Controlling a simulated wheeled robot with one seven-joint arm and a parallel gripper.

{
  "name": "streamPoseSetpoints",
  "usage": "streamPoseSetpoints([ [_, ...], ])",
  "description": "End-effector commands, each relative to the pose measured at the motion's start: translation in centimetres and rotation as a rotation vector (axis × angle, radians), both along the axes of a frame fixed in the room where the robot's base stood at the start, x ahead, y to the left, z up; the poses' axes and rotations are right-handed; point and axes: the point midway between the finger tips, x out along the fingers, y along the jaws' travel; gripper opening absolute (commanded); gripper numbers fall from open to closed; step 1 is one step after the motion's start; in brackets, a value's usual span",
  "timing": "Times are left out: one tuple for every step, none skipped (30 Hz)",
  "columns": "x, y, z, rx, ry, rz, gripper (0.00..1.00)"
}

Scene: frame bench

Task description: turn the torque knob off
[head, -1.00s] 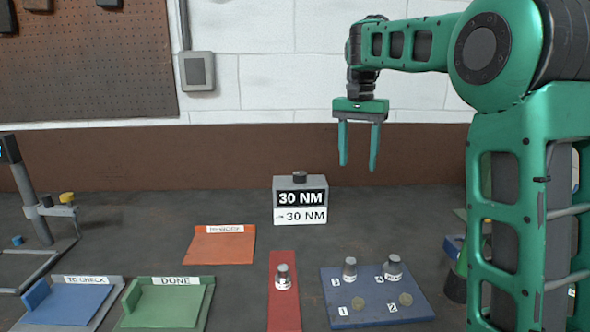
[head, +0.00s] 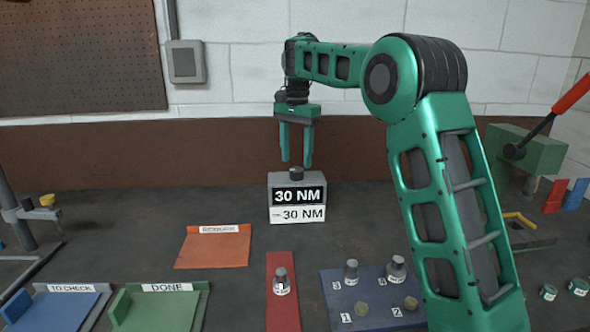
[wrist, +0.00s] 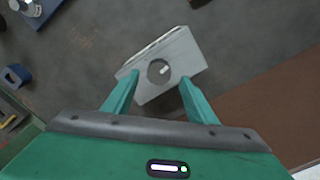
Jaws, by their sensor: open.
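The torque knob (head: 296,173) is a small dark round knob on top of a grey box (head: 270,190) whose front reads "30 NM" on a black display and on a white label below. In the wrist view the knob (wrist: 160,71) shows from above with a light mark on it, on the grey box (wrist: 187,50). My gripper (head: 296,164) is open and empty, pointing down, its fingertips around or just above the knob in the head view. In the wrist view the fingertips (wrist: 158,80) lie either side of the knob, apart from it.
A red strip (head: 282,312) with a fitting stands in front of the box. A blue numbered board (head: 376,318) with several pieces is to its right. An orange rework tray (head: 212,250), a green "DONE" tray (head: 165,308) and a blue "TO CHECK" tray (head: 65,308) lie left.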

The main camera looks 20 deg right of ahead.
Motion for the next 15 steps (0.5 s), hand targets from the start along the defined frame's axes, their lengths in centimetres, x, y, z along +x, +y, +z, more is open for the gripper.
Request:
streamPoseSetpoints([
  [-0.1, -0.1, -0.9, 0.001, 0.002, 0.000, 0.52],
  [-0.1, -0.1, -1.3, 0.000, 0.003, -0.001, 0.52],
  [-0.1, -0.1, -1.9, 0.000, 0.001, -0.001, 0.52],
  [0.0, 0.0, -2.3, 0.000, 0.001, -0.001, 0.52],
  [-0.1, 0.0, -2.6, 0.000, 0.003, 0.000, 0.52],
  [0.0, 0.0, -3.0, 0.000, 0.001, 0.000, 0.52],
  [0.0, 0.0, -3.2, 0.000, 0.000, 0.000, 0.52],
  [0.0, -0.1, -3.5, 0.001, 0.001, 0.000, 0.52],
  [0.0, -0.1, -3.7, 0.000, 0.001, 0.000, 0.52],
  [0.0, -0.1, -3.8, 0.000, 0.001, 0.000, 0.52],
  [0.0, 0.0, -3.9, 0.001, 0.001, 0.000, 0.52],
  [0.0, 0.0, -4.0, 0.000, 0.000, 0.000, 0.52],
  [0.0, 0.0, -4.1, 0.001, -0.001, 0.000, 0.52],
  [0.0, 0.0, -4.1, 0.001, -0.001, 0.000, 0.52],
  [0.0, 0.0, -4.1, 0.001, -0.001, 0.000, 0.52],
])
